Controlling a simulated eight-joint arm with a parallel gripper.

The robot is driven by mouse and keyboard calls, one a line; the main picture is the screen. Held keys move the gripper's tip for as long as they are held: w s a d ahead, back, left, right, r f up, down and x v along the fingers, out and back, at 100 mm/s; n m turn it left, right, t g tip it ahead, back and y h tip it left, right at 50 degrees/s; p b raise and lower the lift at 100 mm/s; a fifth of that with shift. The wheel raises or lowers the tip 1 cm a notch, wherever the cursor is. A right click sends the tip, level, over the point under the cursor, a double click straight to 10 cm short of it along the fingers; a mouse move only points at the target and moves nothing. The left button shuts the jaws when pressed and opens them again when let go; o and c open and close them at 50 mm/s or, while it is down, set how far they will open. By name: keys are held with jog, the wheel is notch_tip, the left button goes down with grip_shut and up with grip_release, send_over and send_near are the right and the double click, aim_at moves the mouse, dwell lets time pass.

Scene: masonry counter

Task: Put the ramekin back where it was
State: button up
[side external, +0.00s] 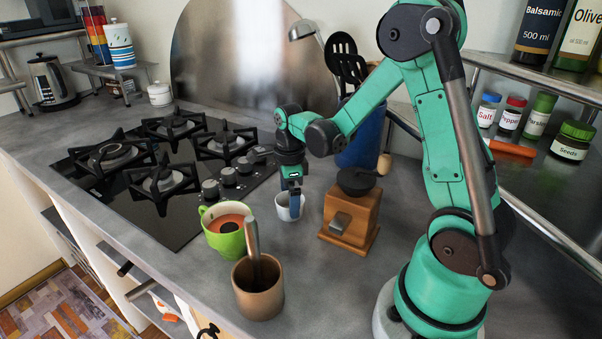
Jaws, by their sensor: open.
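A small white cup (283,210), which looks like the ramekin, stands on the grey counter between the green mug and the wooden coffee grinder. My gripper (293,203) points down at it, with its fingers at the cup's rim. One blue-grey finger shows in front of the cup and covers part of its right side. My gripper is open. Whether the fingers touch the cup's wall cannot be told from this view.
A green mug (227,241) and a brown mortar with a pestle (258,296) stand close in front. A coffee grinder (350,222) is just right. A gas hob (165,165) lies left, and a blue utensil holder (358,150) stands behind. The counter's front right has free room.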

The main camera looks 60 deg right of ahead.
notch_tip(320, 180, up, 11)
jog(key=s+a+n+t, duration=0.4)
jog(key=a+n+t, duration=0.3)
jog(key=n, duration=2)
jog(key=a, duration=0.5)
jog(key=shift+s, duration=0.2)
